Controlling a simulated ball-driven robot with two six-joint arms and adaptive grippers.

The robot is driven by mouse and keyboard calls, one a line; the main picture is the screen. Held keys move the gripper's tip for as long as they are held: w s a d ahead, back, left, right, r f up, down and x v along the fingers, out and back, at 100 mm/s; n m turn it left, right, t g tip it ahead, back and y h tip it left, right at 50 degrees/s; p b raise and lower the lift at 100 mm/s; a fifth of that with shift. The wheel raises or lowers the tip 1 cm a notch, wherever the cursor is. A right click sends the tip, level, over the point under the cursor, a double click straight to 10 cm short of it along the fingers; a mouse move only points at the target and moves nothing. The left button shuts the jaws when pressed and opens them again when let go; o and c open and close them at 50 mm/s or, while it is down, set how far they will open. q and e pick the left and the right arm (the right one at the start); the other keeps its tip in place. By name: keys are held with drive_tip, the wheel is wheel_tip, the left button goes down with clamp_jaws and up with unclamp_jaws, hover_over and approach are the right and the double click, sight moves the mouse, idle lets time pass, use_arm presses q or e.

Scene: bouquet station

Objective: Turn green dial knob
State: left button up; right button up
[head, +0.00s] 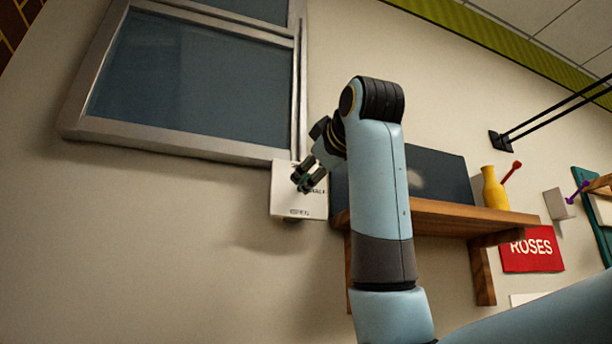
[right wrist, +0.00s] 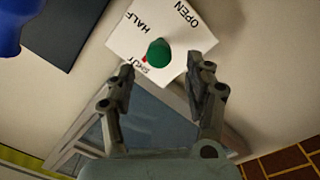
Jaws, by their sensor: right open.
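The green dial knob (right wrist: 158,53) sits on a white wall plate (right wrist: 190,25) marked OPEN, HALF and SHUT. A small red mark shows beside the knob near the word SHUT. The plate also shows in the head view (head: 284,196), below the window's corner, where my gripper hides most of the knob. My right gripper (right wrist: 167,72) is open and empty in the right wrist view, its fingers pointing at the plate with the knob between and beyond the tips. It also shows in the head view (head: 306,180), in front of the plate. My left gripper is out of view.
A window (head: 190,85) is above the plate at left. A wooden shelf (head: 470,217) at right carries a dark panel (head: 440,175) and a yellow vase (head: 493,188). A red ROSES sign (head: 530,250) hangs below. The wall left of the plate is bare.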

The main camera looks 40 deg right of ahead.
sight(305, 179)
drive_tip(key=p+x, duration=0.1)
drive_tip(key=x, duration=0.4)
drive_tip(key=shift+w+d, duration=0.1)
drive_tip(key=shift+f, duration=0.1)
clamp_jaws()
